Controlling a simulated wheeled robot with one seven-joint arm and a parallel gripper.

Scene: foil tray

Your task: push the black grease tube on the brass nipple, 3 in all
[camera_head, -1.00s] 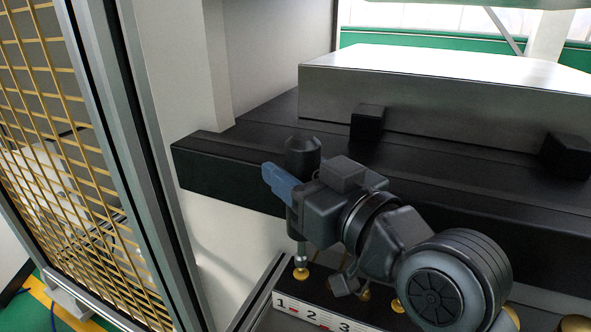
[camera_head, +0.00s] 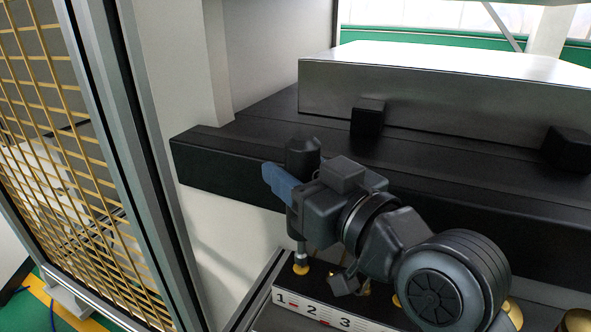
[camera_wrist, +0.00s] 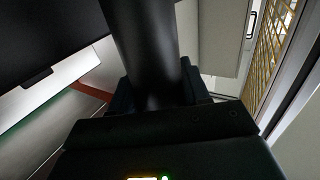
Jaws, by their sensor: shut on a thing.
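My gripper (camera_head: 290,195) is shut on the black grease tube (camera_head: 302,154) and holds it about upright. The tube's thin silver nozzle points down at the brass nipple (camera_head: 301,269) by the number 1. The nozzle end appears to meet this nipple, but I cannot tell how far it is pushed on. Other brass nipples (camera_head: 396,301) stand to the right, partly hidden by my arm. In the wrist view the black tube (camera_wrist: 145,50) rises between the dark fingers of my gripper (camera_wrist: 160,95), and its lower end is hidden.
A white number strip (camera_head: 310,309) runs along the front of the dark nipple block. A black beam (camera_head: 235,175) lies behind the tube, with a grey metal box (camera_head: 440,95) on it. A metal post (camera_head: 140,150) and yellow mesh (camera_head: 45,130) stand at left.

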